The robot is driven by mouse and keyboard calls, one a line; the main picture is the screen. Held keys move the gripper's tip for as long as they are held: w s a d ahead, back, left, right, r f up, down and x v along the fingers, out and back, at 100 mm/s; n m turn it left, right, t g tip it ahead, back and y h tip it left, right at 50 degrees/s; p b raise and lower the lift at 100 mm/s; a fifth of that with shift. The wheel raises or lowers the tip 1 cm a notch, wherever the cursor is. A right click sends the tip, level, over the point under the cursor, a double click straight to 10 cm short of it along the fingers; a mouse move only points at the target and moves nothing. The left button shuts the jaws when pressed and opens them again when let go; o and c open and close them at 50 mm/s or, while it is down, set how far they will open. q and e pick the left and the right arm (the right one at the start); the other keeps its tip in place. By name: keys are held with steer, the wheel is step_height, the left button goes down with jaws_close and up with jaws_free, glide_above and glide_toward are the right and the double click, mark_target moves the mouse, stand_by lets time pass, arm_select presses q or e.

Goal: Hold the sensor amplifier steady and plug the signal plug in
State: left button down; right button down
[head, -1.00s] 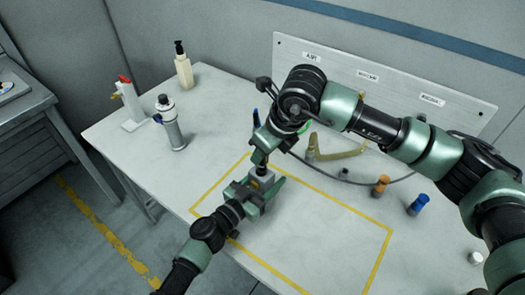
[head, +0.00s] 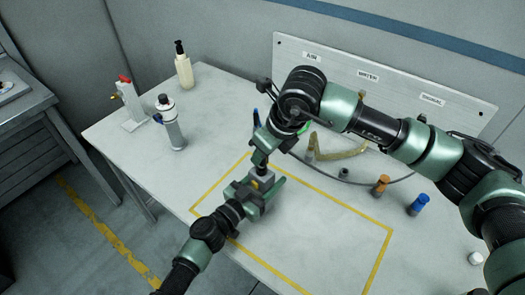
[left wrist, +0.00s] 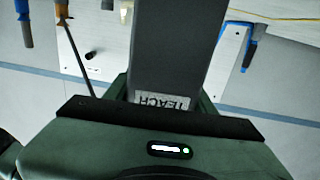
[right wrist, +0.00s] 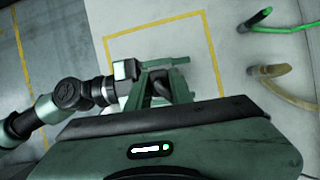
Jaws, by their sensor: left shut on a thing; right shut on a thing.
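The sensor amplifier is a small grey box (head: 262,182) above the yellow-outlined area of the table. My left gripper (head: 257,192) is shut around its sides. In the left wrist view the dark grey box (left wrist: 175,55) between the jaws carries a label reading TEACH. My right gripper (head: 262,152) is shut and points down just above the top of the box. It holds the signal plug, which is mostly hidden by the fingers. In the right wrist view the right fingers (right wrist: 168,88) overlap the box and left gripper. I cannot tell whether the plug is seated.
A grey cable (head: 350,183) curves over the table. A tan hose (head: 345,152), an orange connector (head: 381,185) and a blue one (head: 418,204) lie right of my right gripper. A bottle (head: 183,68) and a canister (head: 170,125) stand left. The front of the yellow outline is clear.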

steer(key=shift+f, duration=1.1)
steer(key=c, duration=1.2)
jaws_free()
steer(key=shift+o, duration=0.2)
steer(key=v, duration=1.2)
arm_select(q)
steer(key=shift+c, duration=2.2)
jaws_free()
